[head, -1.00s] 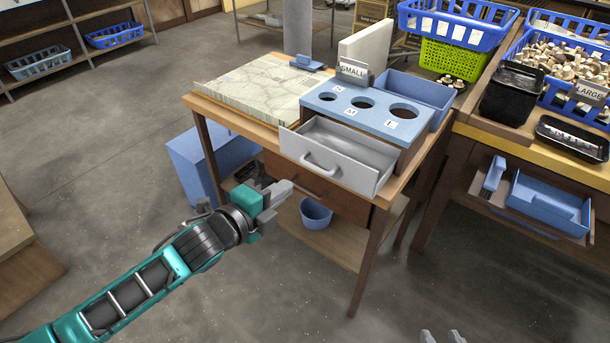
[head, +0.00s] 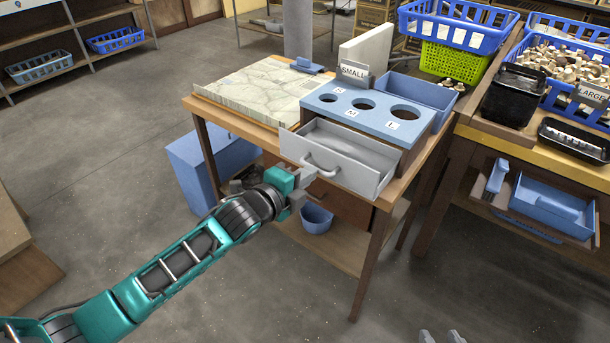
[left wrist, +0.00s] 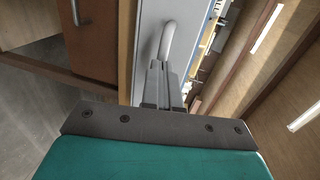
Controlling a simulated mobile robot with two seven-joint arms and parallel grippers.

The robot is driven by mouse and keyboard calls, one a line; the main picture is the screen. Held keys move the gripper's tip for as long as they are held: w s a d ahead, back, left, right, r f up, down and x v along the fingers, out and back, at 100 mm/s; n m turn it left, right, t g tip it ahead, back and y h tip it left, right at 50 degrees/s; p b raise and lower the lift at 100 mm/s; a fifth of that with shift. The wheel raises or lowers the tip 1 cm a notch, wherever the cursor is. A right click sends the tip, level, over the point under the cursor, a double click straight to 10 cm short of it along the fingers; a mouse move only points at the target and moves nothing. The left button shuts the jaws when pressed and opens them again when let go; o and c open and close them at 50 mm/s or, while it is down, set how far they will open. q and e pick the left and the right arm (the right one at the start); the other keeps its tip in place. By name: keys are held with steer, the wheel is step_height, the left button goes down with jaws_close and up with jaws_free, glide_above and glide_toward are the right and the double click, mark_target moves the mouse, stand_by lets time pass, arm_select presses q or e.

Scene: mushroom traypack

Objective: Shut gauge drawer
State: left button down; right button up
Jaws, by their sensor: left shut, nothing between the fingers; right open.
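The gauge drawer (head: 350,173) is grey and stands pulled out of the front of the blue-topped gauge box (head: 385,110), with its empty inside showing. Its bar handle (head: 320,168) is on the front panel. My left gripper (head: 308,174) is shut and empty, with its fingertips close to the handle. In the left wrist view the shut fingers (left wrist: 161,75) point at the drawer front (left wrist: 148,30) just by the handle (left wrist: 168,40). I cannot tell whether they touch. Only the tips of my right gripper (head: 440,337) show at the bottom edge, apart and empty.
The gauge box stands on a wooden table (head: 420,165) with a map-like board (head: 260,85) on its left and a blue bin (head: 425,92) behind. A brown table drawer (head: 340,203) lies below. The floor in front is clear.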

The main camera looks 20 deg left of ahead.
mark_target(324, 157)
arm_select(q)
steer(key=x, duration=0.3)
steer(key=r+b+x, duration=0.1)
steer(key=x, duration=0.2)
steer(key=r+x, duration=0.1)
steer(key=x, duration=0.2)
steer(key=shift+w+d+f+b, duration=0.1)
steer(key=shift+w+d+b, duration=0.2)
steer(key=shift+w, duration=0.45)
steer(key=shift+r, duration=0.3)
steer(key=shift+r, duration=0.1)
